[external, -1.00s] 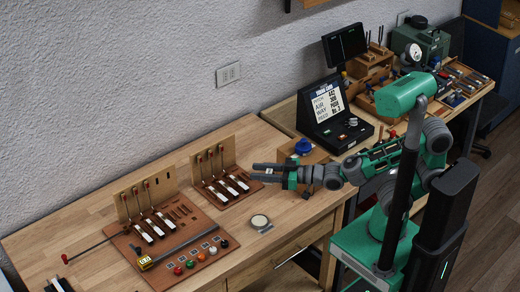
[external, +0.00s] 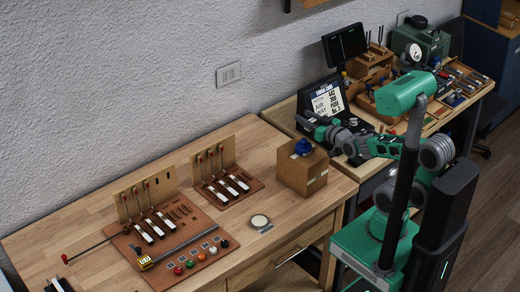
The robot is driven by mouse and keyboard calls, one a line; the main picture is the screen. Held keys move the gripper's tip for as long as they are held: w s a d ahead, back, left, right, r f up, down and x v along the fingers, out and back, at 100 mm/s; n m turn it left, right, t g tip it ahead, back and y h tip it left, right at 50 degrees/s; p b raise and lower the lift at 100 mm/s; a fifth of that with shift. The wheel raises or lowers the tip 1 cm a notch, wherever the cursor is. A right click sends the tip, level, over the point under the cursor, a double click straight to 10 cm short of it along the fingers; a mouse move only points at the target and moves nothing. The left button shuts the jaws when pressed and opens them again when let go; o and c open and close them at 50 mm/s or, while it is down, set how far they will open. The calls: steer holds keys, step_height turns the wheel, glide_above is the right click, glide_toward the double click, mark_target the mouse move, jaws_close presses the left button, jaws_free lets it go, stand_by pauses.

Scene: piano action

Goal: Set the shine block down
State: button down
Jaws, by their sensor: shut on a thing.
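My gripper (external: 308,120) is at the end of my raised arm, in front of the black display unit at the right end of the wooden bench. It is shut on the shine block, which is too small and dark at this distance to make out clearly. The gripper is beyond the wooden box with the blue knob, over the gap between the two benches or the edge of the far one; I cannot tell its exact height.
The wooden box (external: 303,170) with a blue knob (external: 303,146) stands at the bench's right end. A round disc (external: 260,222) lies near the front edge. Key-action models (external: 226,185) stand on the left. The black display unit (external: 326,98) is behind my gripper. Bare bench top lies between the disc and the box.

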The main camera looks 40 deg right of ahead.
stand_by(0.4)
steer(key=shift+n, duration=0.3)
steer(key=w+a+b, duration=0.1)
steer(key=a, duration=0.1)
steer(key=a+b, duration=0.2)
steer(key=w+a+f+b, duration=0.1)
steer(key=a+b, duration=0.1)
steer(key=shift+w, duration=0.3)
steer(key=s+a+f+y+b, duration=0.1)
steer(key=s+a+b, duration=0.2)
steer(key=a+b, duration=0.35)
steer(key=n+y+b, duration=0.2)
steer(key=b, duration=0.3)
glide_above(278, 207)
step_height(278, 207, down, 10)
steer(key=r, duration=0.1)
step_height(278, 207, down, 10)
steer(key=shift+w+f+b, duration=0.1)
steer(key=shift+b, duration=1.15)
steer(key=shift+f+b, duration=0.15)
steer(key=shift+b, duration=0.15)
steer(key=c, duration=0.9)
jaws_free()
steer(key=shift+c, duration=0.2)
steer(key=shift+p, duration=0.4)
